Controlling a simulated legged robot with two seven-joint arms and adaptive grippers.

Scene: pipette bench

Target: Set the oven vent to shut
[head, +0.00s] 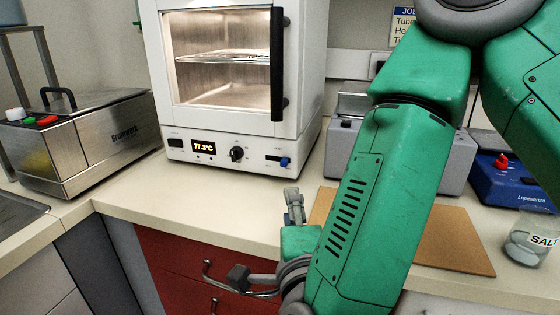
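The white oven (240,140) stands at the back of the bench with its glass door shut. On its lower front panel, a blue vent slider knob (285,162) sits at the right end of a short dark slot. The markings by the slot are too small to read. My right gripper (294,200) is in front of and below the panel, over the bench's front part, apart from the knob. It is seen small and partly hidden by my arm, so its finger opening is unclear. My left gripper is not in view.
The panel also has a lit 77.3°C display (204,147) and a black dial (237,154). A steel bath (85,145) stands left. A grey device (455,160), brown board (450,240), blue device (510,185) and SALT jar (525,240) are right. Bench before the oven is clear.

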